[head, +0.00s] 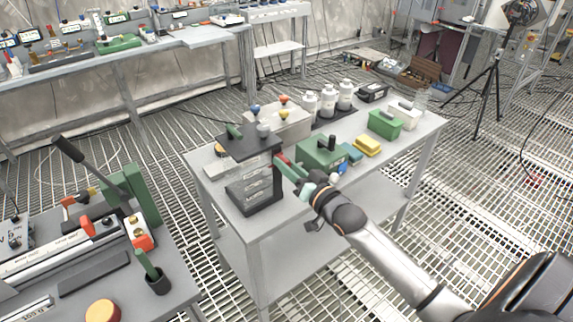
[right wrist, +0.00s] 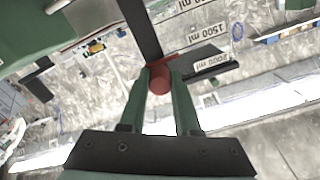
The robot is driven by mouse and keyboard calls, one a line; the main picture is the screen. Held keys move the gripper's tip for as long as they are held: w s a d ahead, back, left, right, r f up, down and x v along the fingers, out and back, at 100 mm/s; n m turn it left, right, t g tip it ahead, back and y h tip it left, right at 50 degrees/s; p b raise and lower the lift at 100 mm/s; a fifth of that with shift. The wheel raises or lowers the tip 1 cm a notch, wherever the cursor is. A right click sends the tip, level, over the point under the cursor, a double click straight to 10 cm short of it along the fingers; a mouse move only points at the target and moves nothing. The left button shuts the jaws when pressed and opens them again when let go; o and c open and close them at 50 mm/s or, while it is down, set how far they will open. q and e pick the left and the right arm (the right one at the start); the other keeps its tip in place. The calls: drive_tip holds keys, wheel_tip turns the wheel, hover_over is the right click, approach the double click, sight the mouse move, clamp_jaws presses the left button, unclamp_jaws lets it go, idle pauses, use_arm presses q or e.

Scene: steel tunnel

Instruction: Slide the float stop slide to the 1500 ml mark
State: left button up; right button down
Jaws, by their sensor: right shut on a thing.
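The float stop slide shows as a round red knob (right wrist: 158,80) in the right wrist view, on a dark bar (right wrist: 140,28). My right gripper (right wrist: 160,72) is shut on the knob, one green finger on each side. The 1500 ml label (right wrist: 208,29) is higher in the picture, apart from the knob. In the head view, my right gripper (head: 284,165) reaches the right side of the dark stand (head: 252,190) with pale labels. The slide is mostly hidden there. My left gripper is not in view.
The stand is at the near left of a grey table (head: 325,200). A green box (head: 320,152), a blue block (head: 350,153) and a yellow block (head: 367,145) lie close to my right arm. White bottles (head: 328,101) stand behind. Another bench (head: 75,285) is at left.

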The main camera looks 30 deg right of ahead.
drive_tip(key=c, duration=0.6)
unclamp_jaws()
drive_tip(key=s+d, duration=0.1)
drive_tip(key=s, duration=1.1)
drive_tip(key=shift+s, duration=0.25)
drive_tip(key=s+a+f+n+g, duration=0.2)
drive_tip(key=s+a+f+g, duration=0.1)
drive_tip(key=f, duration=0.5)
drive_tip(key=s+a+f+n+g, duration=0.2)
drive_tip(key=s+a+f+g, duration=0.1)
drive_tip(key=s+a+f, duration=0.3)
drive_tip(key=s+a+f+n+g+p, duration=0.1)
drive_tip(key=s+a+f, duration=0.4)
drive_tip(key=f, duration=0.5)
drive_tip(key=shift+a+n+g+y, duration=0.3)
drive_tip(key=shift+a+n+g, duration=0.55)
drive_tip(key=shift+a, duration=0.25)
